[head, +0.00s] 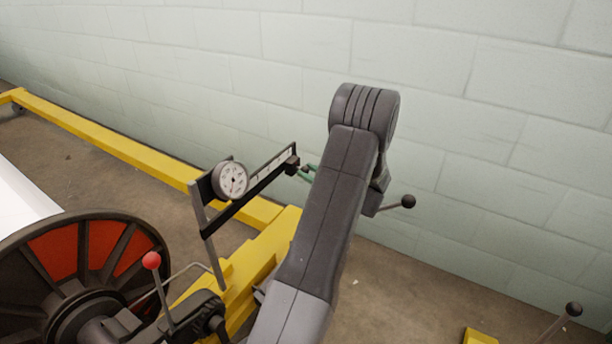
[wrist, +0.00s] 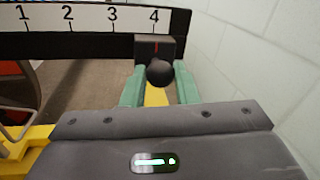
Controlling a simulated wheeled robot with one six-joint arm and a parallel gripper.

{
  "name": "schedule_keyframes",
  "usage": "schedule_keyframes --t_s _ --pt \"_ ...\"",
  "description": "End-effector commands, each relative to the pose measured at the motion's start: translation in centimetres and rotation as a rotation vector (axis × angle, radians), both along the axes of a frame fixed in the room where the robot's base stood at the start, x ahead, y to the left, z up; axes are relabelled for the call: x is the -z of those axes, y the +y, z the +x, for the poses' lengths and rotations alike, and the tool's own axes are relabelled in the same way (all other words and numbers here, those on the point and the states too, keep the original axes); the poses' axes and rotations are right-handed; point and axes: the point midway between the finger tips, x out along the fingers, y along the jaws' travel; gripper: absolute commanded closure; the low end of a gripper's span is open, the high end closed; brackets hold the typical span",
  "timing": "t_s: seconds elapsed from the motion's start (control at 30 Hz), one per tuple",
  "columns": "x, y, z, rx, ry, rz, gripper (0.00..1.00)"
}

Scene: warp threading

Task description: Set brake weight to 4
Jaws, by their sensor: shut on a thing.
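The brake weight (wrist: 172,48) is a dark block with a red line on its face and a round black knob (wrist: 159,73). It sits on the scale beam (wrist: 84,18), marked 1 to 4, near the beam's right end. Its red line stands just below the 4, about in line with it. My gripper (wrist: 159,82) has its green fingers on both sides of the knob, shut on the weight. In the head view, the weight (head: 291,164) is at the beam's far end, with the green fingertips (head: 307,171) against it; my arm partly hides the gripper.
A round dial gauge (head: 232,180) is at the beam's near end. A red-knobbed lever (head: 151,261) stands beside the dark spoked wheel (head: 60,280). A yellow frame (head: 110,150) runs below, and a pale block wall (head: 480,150) is close behind and right.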

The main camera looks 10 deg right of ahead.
Motion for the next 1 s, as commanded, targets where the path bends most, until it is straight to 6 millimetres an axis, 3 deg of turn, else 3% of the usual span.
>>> schedule_keyframes --t_s 0.17,0.2,0.3,0.67,1.0 --pt "-0.2 -0.4 0.3 0.013 -0.005 -0.004 1.00" --pt "-0.2 -0.4 0.3 0.014 -0.006 -0.004 0.67" --pt "-0.2 -0.4 0.3 0.012 -0.005 -0.004 0.52" --pt "-0.2 -0.6 -0.3 0.009 -0.003 -0.003 0.52" --pt "-0.4 -4.4 -5.9 0.013 -0.002 -0.002 0.52"
